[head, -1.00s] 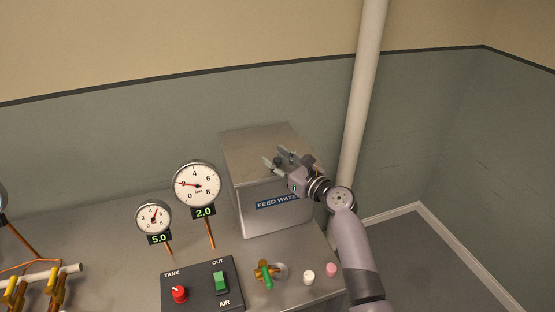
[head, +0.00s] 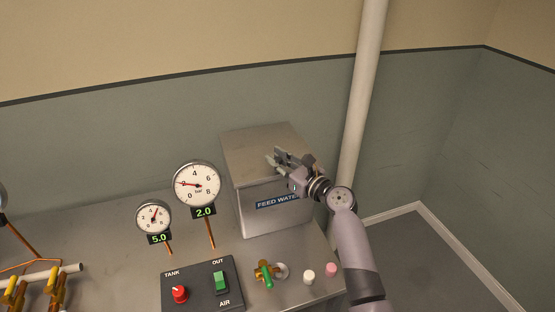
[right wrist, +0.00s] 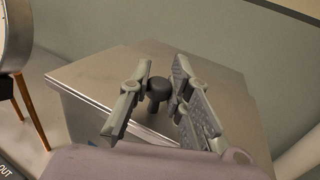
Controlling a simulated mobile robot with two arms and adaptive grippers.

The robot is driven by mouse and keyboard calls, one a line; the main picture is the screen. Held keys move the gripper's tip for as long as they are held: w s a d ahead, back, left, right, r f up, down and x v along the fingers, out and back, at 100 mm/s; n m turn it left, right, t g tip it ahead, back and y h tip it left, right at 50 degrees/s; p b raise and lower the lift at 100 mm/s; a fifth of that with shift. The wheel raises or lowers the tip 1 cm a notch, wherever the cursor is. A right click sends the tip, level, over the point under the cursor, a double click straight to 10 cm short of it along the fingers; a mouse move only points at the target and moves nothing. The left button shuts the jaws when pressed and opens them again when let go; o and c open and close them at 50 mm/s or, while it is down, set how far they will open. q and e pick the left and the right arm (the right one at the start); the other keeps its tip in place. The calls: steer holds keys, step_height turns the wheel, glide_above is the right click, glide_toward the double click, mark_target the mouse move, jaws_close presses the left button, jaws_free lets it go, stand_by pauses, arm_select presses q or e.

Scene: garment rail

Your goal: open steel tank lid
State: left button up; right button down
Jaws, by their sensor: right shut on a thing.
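The steel feed water tank (head: 258,215) stands at the back of the bench, with its flat steel lid (head: 250,145) down on top. In the right wrist view the lid (right wrist: 100,75) carries a dark round knob (right wrist: 157,88). My right gripper (head: 274,160) reaches over the lid from the right. In the right wrist view its fingers (right wrist: 160,95) stand on both sides of the knob and are shut on it. In the head view the gripper hides the knob. My left gripper is not in view.
Two pressure gauges (head: 197,184) stand left of the tank. In front are a control box (head: 203,288) with a red knob and green switch, a green-handled valve (head: 266,273), and white and pink caps (head: 309,277). A pale pipe (head: 364,90) rises behind my right arm.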

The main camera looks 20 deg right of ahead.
mark_target(273, 152)
steer(key=shift+w+f+b, duration=0.1)
steer(key=shift+w+b, duration=0.35)
steer(key=shift+w, duration=1.5)
steer(key=shift+s, duration=0.1)
steer(key=c, duration=1.5)
jaws_free()
steer(key=v, duration=1.2)
steer(key=shift+o, duration=0.2)
